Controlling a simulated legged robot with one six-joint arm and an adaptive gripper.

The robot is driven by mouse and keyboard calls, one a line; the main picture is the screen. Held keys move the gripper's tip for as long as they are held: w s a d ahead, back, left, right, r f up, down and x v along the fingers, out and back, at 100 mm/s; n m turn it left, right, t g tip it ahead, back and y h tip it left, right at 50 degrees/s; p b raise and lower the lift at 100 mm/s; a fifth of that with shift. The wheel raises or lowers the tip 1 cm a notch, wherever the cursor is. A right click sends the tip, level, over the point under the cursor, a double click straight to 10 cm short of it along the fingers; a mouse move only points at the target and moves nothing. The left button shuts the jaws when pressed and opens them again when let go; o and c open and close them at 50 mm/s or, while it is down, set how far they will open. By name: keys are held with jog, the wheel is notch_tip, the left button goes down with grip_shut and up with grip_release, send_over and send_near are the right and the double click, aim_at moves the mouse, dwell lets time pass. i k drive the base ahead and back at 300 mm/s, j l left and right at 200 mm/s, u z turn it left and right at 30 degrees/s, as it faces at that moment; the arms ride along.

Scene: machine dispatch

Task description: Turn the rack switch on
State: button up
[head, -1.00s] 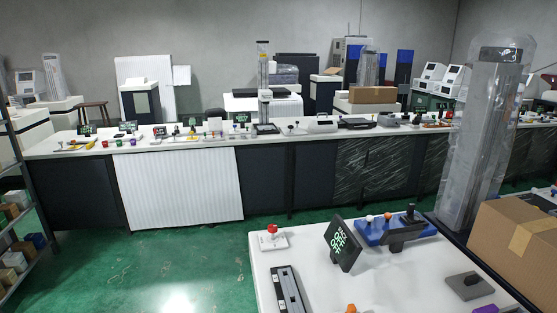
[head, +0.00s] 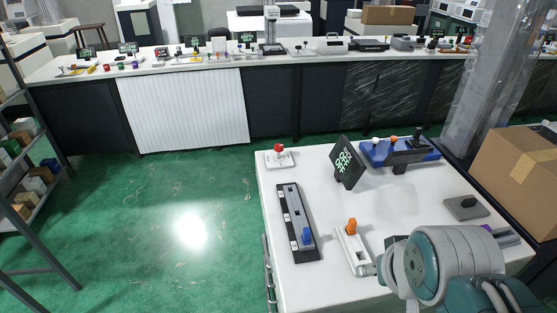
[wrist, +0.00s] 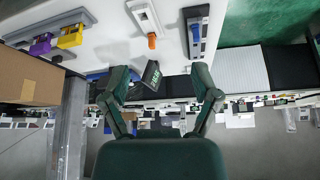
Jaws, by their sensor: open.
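No label marks the rack switch, so I cannot tell for sure which control it is. On the white table are a long dark strip with a blue slider (head: 306,236) at its near end, a pale unit with an upright orange lever (head: 352,226), and a red-knobbed switch (head: 279,150). The orange lever also shows in the wrist view (wrist: 152,41), as does the blue slider (wrist: 195,32). A black display with green text (head: 346,162) stands behind them; its text is too small to read surely. My gripper (wrist: 160,72) is open and empty, its fingers apart.
A blue panel with a black joystick (head: 400,150) stands at the table's back. A grey block (head: 466,207) lies to its right. A cardboard box (head: 515,180) and a wrapped column stand further right. Green floor (head: 170,220) is open on the left. A long bench runs behind.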

aim_at(278, 148)
jog(key=k+j, duration=0.2)
jog(key=j, duration=0.15)
jog(key=k+j, duration=0.15)
jog(key=j, duration=0.2)
jog(key=k+j, duration=0.2)
jog(key=j, duration=0.15)
jog(key=k+j+z, duration=0.1)
jog(key=j, duration=0.85)
jog(key=i+j+z, duration=0.1)
jog(key=j, duration=0.5)
jog(key=i+j, duration=0.4)
jog(key=i, duration=0.2)
jog(key=i+j+z, duration=0.15)
jog(key=i+j, duration=0.2)
jog(key=i, duration=0.8)
